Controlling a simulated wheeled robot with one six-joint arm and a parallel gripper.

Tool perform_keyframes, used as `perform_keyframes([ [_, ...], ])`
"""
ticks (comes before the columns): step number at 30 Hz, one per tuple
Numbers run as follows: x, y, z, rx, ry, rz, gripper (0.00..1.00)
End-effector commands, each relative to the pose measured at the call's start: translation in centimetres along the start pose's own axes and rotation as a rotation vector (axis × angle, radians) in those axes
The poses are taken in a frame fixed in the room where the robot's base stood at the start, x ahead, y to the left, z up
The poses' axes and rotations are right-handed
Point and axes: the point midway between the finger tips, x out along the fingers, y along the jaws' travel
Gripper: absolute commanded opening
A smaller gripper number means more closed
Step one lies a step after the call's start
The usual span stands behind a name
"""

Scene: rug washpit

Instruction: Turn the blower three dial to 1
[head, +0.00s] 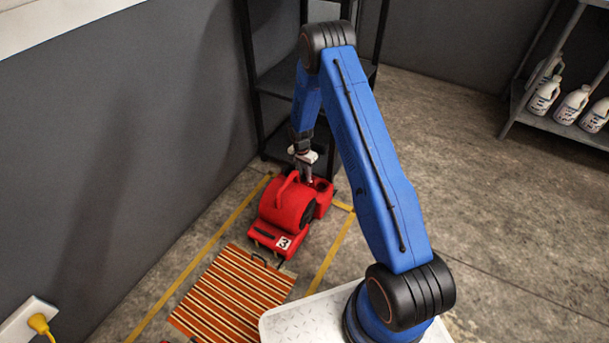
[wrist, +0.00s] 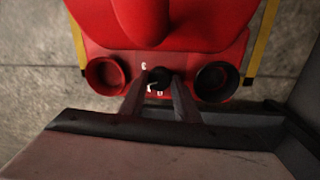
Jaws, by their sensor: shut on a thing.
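The red blower (head: 287,205) with a "3" label stands on the floor by the dark shelf, and its red body fills the top of the wrist view (wrist: 200,35). Its small black dial (wrist: 159,77) sits between two round ports on the panel. Small white marks lie around the dial, too small to read surely, so its setting cannot be told. My gripper (wrist: 159,90) is shut on the dial, one finger on each side. In the head view my gripper (head: 308,177) comes down at the back of the blower; the dial is hidden there.
A black shelf rack (head: 275,78) stands close behind the blower; a dark shelf board (wrist: 170,137) crosses the lower wrist view. A striped orange rug (head: 232,291) lies in front. Yellow floor lines (head: 332,252) run alongside. White bottles (head: 571,105) stand at right. Open floor lies between.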

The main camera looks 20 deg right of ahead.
Motion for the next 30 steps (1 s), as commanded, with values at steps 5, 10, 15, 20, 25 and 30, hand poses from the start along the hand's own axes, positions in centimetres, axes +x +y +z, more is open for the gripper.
perform_keyframes([
  [5, -0.04, -0.05, 0.06, -0.141, 0.012, -0.001, 0.07],
  [10, -0.04, -0.03, 0.10, -0.272, 0.023, 0.000, 0.07],
  [15, -0.03, 0.00, 0.14, -0.383, 0.032, 0.000, 0.07],
  [20, -0.03, 0.00, 0.15, -0.459, 0.039, 0.000, 0.07],
  [25, -0.04, 0.00, 0.14, -0.507, 0.043, 0.000, 0.07],
  [30, -0.04, -0.01, 0.15, -0.524, 0.044, 0.000, 0.07],
])
